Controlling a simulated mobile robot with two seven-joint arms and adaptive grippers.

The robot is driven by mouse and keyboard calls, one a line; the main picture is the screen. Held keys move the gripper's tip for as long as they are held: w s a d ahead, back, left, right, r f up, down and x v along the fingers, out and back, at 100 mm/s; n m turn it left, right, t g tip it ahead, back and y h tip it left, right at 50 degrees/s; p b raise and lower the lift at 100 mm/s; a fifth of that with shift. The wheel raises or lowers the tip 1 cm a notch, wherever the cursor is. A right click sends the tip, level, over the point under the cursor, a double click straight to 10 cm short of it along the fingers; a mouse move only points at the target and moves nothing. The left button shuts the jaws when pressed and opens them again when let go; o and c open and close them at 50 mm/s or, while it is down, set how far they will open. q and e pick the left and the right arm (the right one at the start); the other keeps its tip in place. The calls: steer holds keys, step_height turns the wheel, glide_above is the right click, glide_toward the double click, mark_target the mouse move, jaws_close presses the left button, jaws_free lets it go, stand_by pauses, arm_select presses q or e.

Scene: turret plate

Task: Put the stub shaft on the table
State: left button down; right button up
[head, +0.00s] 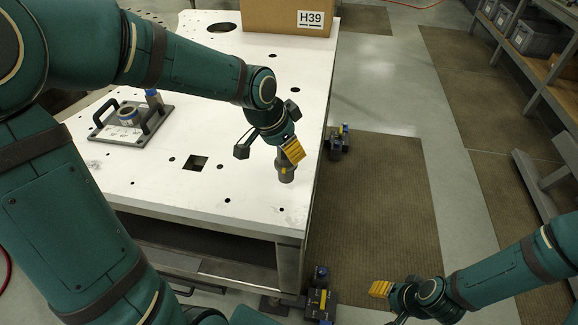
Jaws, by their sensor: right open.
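The stub shaft (286,173) is a short grey cylinder, roughly upright at the right front part of the white table (240,199). My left gripper (290,153) points down over it with yellow finger pads around its upper part and appears shut on it. One finger is mostly hidden. I cannot tell whether the shaft's lower end touches the tabletop. My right gripper (382,289) is open and empty, low beyond the table's right edge, with a yellow pad showing.
A dark plate (124,134) with two black handles, a ring and a blue-topped post lies at the table's left. A cardboard box (262,17) marked H39 stands at the back. The tabletop has several holes. Shelving (539,88) stands at far right.

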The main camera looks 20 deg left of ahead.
mark_target(288, 160)
arm_select(q)
steer(key=shift+f+b, duration=0.4)
steer(key=shift+f, duration=1.9)
steer(key=c, duration=0.6)
jaws_free()
steer(key=shift+f, duration=0.15)
steer(key=shift+r, duration=0.45)
steer(key=p+v, duration=0.2)
steer(key=v, duration=0.9)
steer(key=shift+s+r, duration=0.2)
steer(key=shift+s, duration=0.05)
